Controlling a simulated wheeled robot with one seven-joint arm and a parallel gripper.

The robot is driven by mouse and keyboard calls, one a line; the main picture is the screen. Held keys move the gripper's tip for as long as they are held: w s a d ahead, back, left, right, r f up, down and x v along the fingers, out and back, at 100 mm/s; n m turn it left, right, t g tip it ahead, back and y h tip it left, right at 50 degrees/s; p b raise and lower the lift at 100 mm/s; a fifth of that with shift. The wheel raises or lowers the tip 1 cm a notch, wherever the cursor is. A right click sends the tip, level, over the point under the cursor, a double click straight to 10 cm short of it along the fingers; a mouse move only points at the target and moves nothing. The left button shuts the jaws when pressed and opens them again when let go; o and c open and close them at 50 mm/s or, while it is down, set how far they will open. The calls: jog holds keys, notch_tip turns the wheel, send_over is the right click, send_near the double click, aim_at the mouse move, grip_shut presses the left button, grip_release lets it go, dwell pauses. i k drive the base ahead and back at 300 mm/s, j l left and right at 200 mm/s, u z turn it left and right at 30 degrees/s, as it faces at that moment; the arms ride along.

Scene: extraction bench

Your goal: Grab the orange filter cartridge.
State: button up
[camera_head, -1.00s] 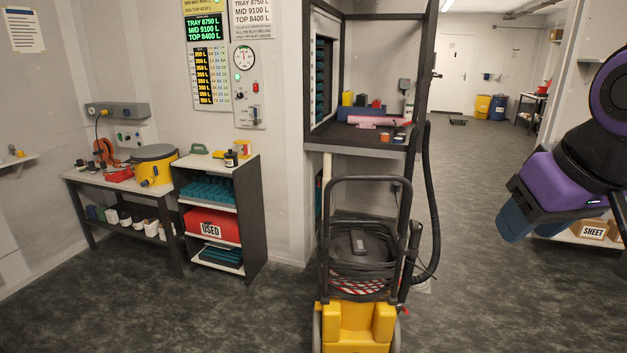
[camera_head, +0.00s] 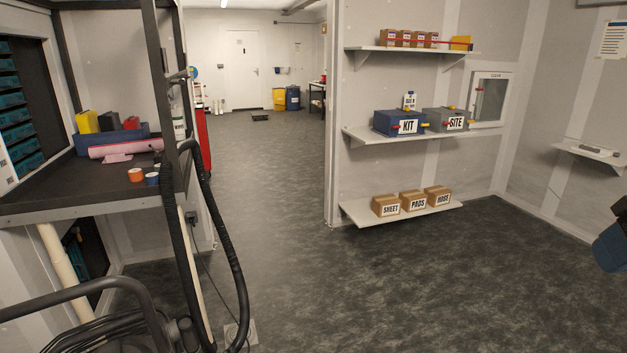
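I cannot make out an orange filter cartridge for certain. A small orange roll-like thing (camera_head: 136,174) lies near the front edge of the dark bench at the left, beside a similar blue one (camera_head: 152,178); I cannot tell whether it is a cartridge or a tape roll. My gripper (camera_head: 608,248) shows only as a blue part cut off at the right edge. It is far from the bench, and whether it is open or shut is hidden.
The bench (camera_head: 70,205) has dark frame posts, and a black hose (camera_head: 232,265) hangs in front. A cart handle (camera_head: 85,292) is at the lower left. Wall shelves (camera_head: 437,132) hold a KIT box (camera_head: 400,123), a SITE box and cartons.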

aim_at(135, 174)
jog(key=i+l+z, duration=0.25)
jog(key=i, duration=1.1)
jog(key=i+j+u, duration=0.15)
jog(key=i+u, duration=0.25)
jog(key=i, duration=0.5)
jog(key=i+l+u, duration=0.1)
jog(key=i+u, duration=0.3)
jog(key=i, duration=0.5)
jog(key=i+u, duration=0.2)
jog(key=i, duration=0.4)
jog(key=i+l+u, duration=0.25)
jog(key=i, duration=0.35)
jog(key=i+u, duration=0.2)
jog(key=u, duration=0.25)
jog(key=i+u, duration=0.2)
jog(key=u, duration=0.2)
jog(key=i+l+u, duration=0.1)
jog(key=u, duration=0.35)
jog(key=i+l+u, duration=0.2)
jog(key=u, duration=0.2)
